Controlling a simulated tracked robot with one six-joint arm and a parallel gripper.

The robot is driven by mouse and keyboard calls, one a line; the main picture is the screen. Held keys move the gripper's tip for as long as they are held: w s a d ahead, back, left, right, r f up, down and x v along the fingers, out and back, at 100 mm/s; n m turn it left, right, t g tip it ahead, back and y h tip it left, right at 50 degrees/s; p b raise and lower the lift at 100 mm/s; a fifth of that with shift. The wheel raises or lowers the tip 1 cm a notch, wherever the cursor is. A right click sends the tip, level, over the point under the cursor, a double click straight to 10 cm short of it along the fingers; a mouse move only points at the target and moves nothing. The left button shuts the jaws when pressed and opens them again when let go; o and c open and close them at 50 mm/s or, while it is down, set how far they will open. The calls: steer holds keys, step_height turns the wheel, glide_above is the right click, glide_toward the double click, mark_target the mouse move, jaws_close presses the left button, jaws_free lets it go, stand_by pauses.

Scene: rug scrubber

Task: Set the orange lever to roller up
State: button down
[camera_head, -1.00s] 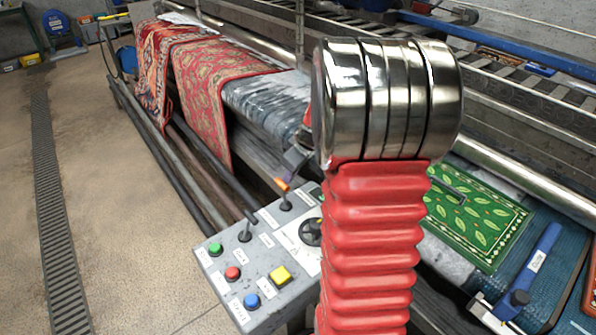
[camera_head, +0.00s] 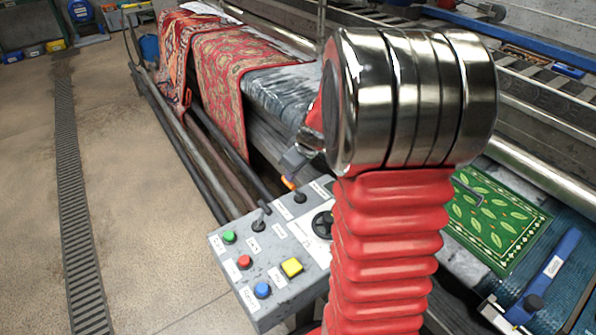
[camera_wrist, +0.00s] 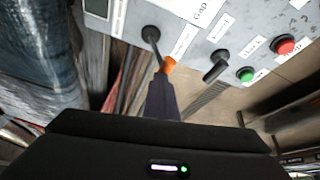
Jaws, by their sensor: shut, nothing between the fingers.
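The orange-tipped lever (camera_head: 288,183) stands on the grey control panel (camera_head: 262,268), near its far edge. It leans left in the head view. In the wrist view, its orange tip (camera_wrist: 170,66) is right at the dark fingertips, and its black rod runs up to a round base. My gripper (camera_head: 296,160) is shut and empty, just above the tip in the head view. The fingers (camera_wrist: 164,84) also show in the wrist view; they overlap the tip's near side, and I cannot tell whether they touch it. The lever's position labels are not readable.
A black lever (camera_head: 259,221) stands beside the orange one. A green button (camera_head: 229,237), red button (camera_head: 244,262), blue button (camera_head: 262,290), yellow button (camera_head: 291,267) and black handwheel (camera_head: 322,224) share the panel. Red rugs (camera_head: 228,85) hang behind. Floor at left is clear.

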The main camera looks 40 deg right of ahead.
steer(key=shift+s+a+f, duration=0.25)
steer(key=shift+a+f, duration=0.1)
steer(key=shift+f, duration=0.1)
steer(key=shift+d, duration=0.1)
steer(key=shift+d+r, duration=0.15)
steer(key=shift+r, duration=0.05)
steer(key=w+v, duration=0.1)
steer(key=v, duration=1.1)
steer(key=shift+w+r, duration=0.25)
steer(key=shift+r, duration=0.15)
